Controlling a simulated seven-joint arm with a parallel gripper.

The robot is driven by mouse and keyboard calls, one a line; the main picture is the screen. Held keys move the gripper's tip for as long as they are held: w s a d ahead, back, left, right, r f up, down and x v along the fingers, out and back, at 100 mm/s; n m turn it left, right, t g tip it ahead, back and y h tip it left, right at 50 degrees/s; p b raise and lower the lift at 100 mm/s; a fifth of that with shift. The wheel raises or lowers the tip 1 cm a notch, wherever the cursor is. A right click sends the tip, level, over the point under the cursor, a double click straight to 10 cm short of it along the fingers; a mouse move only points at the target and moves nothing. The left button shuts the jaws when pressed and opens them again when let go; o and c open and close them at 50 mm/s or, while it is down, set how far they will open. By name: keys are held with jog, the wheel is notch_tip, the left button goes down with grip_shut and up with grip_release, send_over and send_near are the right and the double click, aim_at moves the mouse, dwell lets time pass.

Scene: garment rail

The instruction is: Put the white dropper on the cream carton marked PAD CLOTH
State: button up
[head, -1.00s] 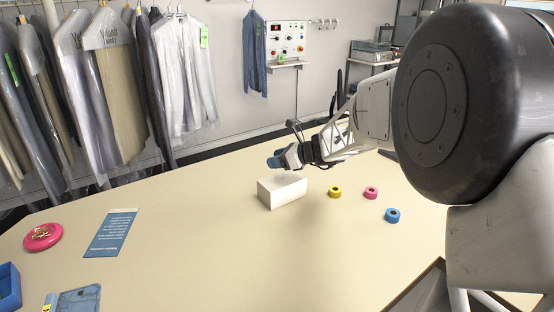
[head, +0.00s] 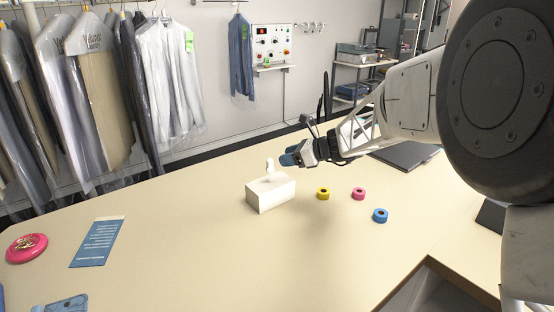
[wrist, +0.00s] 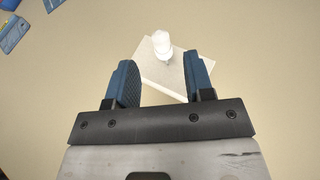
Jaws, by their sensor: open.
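The cream carton (head: 272,196) sits on the table near its middle; I cannot read any marking on it. The white dropper (head: 269,168) stands upright on the carton's top. In the wrist view the dropper (wrist: 162,44) shows over the carton (wrist: 158,75), beyond my fingertips and apart from them. My gripper (head: 287,158) is open and empty, just right of the dropper and a little above the carton. In the wrist view its two blue fingers (wrist: 160,75) are spread wide, with nothing between them.
A blue leaflet (head: 96,241) and a pink dish (head: 26,248) are at the left. Bagged garments (head: 90,90) hang behind.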

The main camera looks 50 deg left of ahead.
jog(key=shift+v, duration=1.45)
jog(key=w+d+r+n+t+h, duration=0.1)
jog(key=d+r+n+t, duration=0.1)
jog(key=d, duration=1.2)
jog(key=w+d+r+n+t+h, duration=0.2)
jog(key=d+r, duration=0.1)
jog(key=d, duration=1.1)
jog(key=w+d+r+n+t+h, duration=0.1)
jog(key=d+r, duration=0.1)
jog(key=d, duration=1.1)
jog(key=s+d+n+t+h, duration=0.2)
jog(key=s+d, duration=0.2)
jog(key=d, duration=0.7)
jog(key=s+d+n+t+h, duration=0.1)
jog(key=s+d, duration=0.2)
jog(key=d, duration=0.7)
jog(key=s+d+f+n+t+h, duration=0.1)
jog(key=s+d+f+h, duration=0.1)
jog(key=s+d, duration=0.5)
jog(key=s+d+f+n+h, duration=0.2)
jog(key=s+d, duration=0.5)
jog(key=d, duration=0.4)
jog(key=shift+s+f+t+h, duration=0.3)
jog(key=shift+s+f+t, duration=0.1)
jog(key=shift+f, duration=0.15)
jog(key=shift+d, duration=0.1)
